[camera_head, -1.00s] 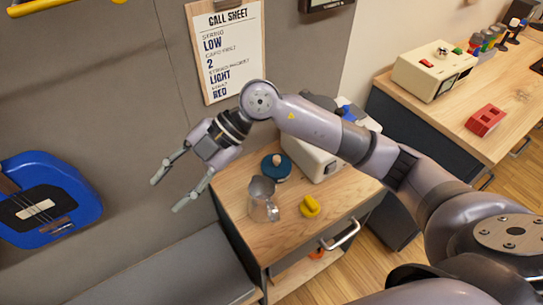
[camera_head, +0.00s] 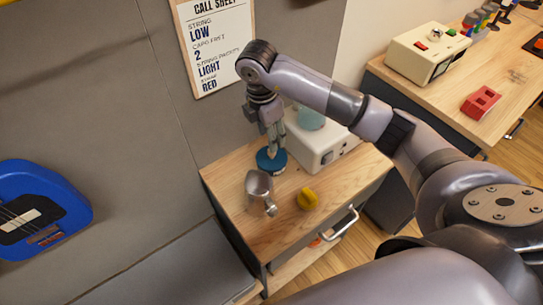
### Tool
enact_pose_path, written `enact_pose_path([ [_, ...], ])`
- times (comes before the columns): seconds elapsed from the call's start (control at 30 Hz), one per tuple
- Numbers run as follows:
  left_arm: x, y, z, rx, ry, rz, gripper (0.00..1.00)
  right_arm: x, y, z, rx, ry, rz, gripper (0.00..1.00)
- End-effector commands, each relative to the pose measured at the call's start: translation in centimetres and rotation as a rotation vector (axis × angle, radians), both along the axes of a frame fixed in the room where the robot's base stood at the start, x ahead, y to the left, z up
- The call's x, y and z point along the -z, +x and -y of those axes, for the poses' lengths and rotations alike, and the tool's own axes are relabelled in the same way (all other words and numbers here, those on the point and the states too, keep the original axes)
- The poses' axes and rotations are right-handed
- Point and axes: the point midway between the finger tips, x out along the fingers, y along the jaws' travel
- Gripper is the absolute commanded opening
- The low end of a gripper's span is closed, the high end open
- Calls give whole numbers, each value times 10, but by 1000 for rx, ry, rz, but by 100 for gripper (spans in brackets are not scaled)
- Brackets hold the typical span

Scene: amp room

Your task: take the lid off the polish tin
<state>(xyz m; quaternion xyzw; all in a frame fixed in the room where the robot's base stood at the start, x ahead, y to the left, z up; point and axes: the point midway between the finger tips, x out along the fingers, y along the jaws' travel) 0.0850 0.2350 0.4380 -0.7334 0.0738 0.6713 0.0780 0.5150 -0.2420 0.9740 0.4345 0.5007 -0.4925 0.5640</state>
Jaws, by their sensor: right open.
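The polish tin (camera_head: 264,164) is a round, low, blue tin on the wooden top of the small cabinet, beside the white box. My right gripper (camera_head: 273,151) points down right over the tin, its fingers close together around the middle of the lid. The fingers hide most of the lid's top and the small pale knob on it. The jaws are open; I cannot tell whether the fingertips touch the lid. The lid appears to sit on the tin. My left gripper is out of view.
The grey wall with the call sheet (camera_head: 215,45) is close behind.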

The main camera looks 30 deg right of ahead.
Motion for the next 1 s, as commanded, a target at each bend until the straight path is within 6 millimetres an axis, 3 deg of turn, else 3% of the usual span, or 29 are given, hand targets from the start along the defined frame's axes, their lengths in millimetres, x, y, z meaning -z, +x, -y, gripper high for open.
enact_pose_path([
  [0.13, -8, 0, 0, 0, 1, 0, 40, 19, 0, 3, 1, 0, -1, 43],
  [0.37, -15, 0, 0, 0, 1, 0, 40, 34, 2, 5, 0, 0, -2, 43],
  [0.63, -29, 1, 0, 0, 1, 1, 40, 72, 9, 9, 0, 1, -1, 43],
  [0.93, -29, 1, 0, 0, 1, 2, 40, 79, 9, 10, -2, 0, 2, 43],
  [1.0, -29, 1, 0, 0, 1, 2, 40, 79, 9, 10, -2, 0, 2, 39],
])
